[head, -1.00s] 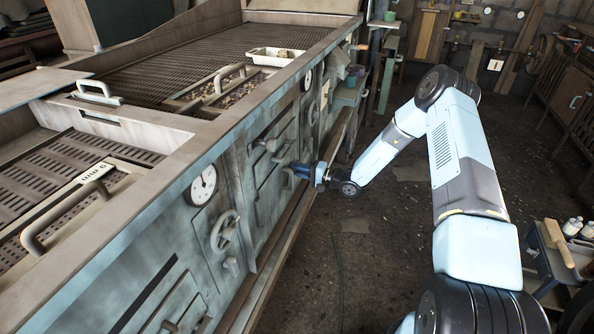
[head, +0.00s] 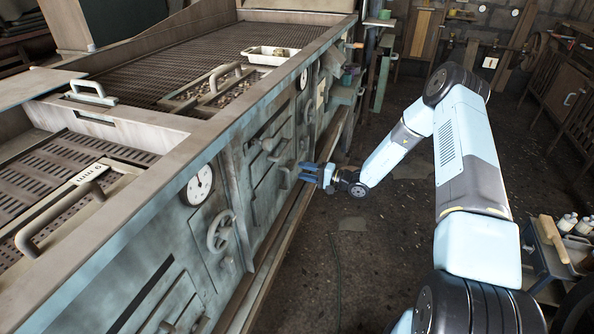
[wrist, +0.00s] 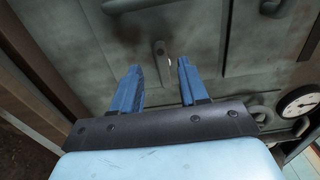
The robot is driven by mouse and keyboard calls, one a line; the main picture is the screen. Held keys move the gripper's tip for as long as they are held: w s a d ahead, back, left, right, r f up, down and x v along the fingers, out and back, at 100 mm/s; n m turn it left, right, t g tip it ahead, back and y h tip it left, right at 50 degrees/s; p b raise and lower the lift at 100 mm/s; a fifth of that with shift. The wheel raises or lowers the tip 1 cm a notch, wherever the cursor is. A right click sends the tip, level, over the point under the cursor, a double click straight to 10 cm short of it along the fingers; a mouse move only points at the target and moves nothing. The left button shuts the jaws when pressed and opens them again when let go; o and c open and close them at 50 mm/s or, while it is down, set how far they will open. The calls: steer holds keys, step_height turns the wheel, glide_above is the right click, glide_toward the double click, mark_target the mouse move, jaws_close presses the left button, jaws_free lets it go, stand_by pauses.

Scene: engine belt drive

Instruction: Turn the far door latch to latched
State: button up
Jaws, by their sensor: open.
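The far door latch (wrist: 161,60) is a small grey lever on the grey-green front panel. In the wrist view it lies just beyond and between my blue fingertips, standing nearly upright in the picture. My gripper (wrist: 158,68) is open and empty, and its fingers appear apart from the latch. In the head view my gripper (head: 305,172) is beside the machine's front, pointing left at the door panel. The latch is too small there to read its setting.
The long machine (head: 150,210) fills the left, with gauges, a handwheel (head: 221,231) and other door handles on its front. A ledge runs along its foot. A side trolley (head: 550,255) stands at the right. The dark floor between is clear.

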steer(key=v, duration=0.9)
steer(key=shift+d, duration=0.2)
steer(key=shift+r, duration=0.1)
steer(key=s+r+n+g+h, duration=0.35)
steer(key=s+r, duration=0.45)
steer(key=r, duration=0.5)
steer(key=s+r+n+g+h, duration=0.35)
steer(key=s+r, duration=0.45)
steer(key=r, duration=0.6)
steer(key=s+d+r+m+t+h, duration=0.1)
steer(key=s+d+r+t+h, duration=0.2)
steer(key=s+d+r+h, duration=0.2)
steer(key=s+d+r+m+t+h, duration=0.2)
steer(key=s+d+r+h, duration=0.3)
steer(key=s+r, duration=0.6)
steer(key=s+d+t, duration=0.1)
steer(key=s+d, duration=0.1)
steer(key=s, duration=0.5)
steer(key=shift+s+r, duration=0.25)
steer(key=shift+r, duration=0.05)
